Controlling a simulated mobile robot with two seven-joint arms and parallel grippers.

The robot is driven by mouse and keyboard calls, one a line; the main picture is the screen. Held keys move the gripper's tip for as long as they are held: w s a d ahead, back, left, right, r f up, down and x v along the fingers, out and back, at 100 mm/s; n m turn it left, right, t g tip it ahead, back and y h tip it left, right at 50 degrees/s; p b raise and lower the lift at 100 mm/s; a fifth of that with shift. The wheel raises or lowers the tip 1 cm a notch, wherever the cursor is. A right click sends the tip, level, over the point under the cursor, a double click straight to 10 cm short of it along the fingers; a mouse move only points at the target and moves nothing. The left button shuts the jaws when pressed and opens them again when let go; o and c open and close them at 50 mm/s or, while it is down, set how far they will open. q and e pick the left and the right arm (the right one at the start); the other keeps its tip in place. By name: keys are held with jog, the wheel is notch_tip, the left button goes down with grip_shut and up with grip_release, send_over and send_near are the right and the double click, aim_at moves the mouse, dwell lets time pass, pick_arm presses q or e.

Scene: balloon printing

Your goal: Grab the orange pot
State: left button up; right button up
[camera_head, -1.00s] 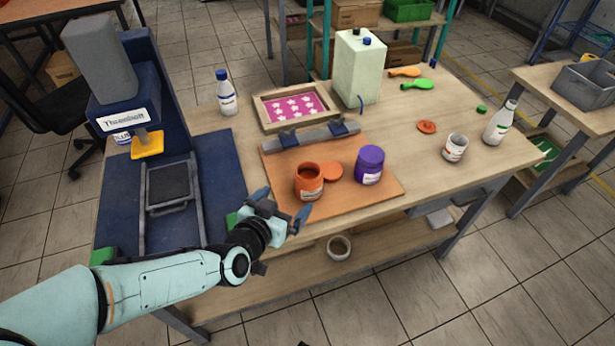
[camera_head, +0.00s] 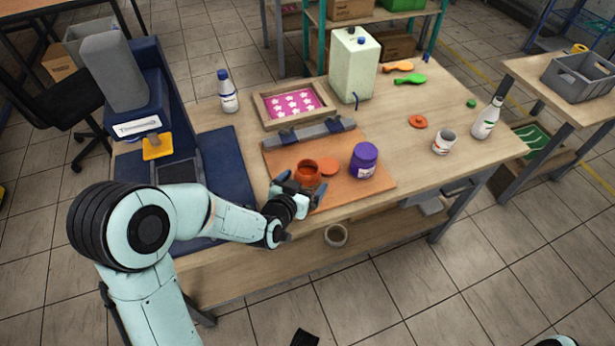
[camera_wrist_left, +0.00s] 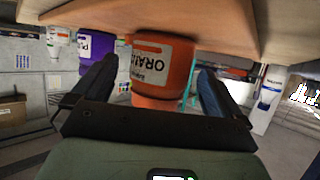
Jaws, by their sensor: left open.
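The orange pot (camera_head: 307,170) stands upright and open on the brown board (camera_head: 350,196), near its front left part. Gaps show on both sides, so the gripper is open and not clamped on the pot.
A grey clamp bar (camera_head: 310,133) runs behind the pots. A framed pink star screen (camera_head: 292,103) lies further back. The blue printing press (camera_head: 225,165) is at left. A white cup (camera_head: 444,142) stands at right.

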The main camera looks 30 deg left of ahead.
pick_arm(q)
jog(key=shift+x, duration=0.9)
jog(key=shift+s, duration=0.1)
jog(key=c, duration=1.2)
jog(key=shift+o, duration=0.2)
jog(key=shift+r, duration=0.2)
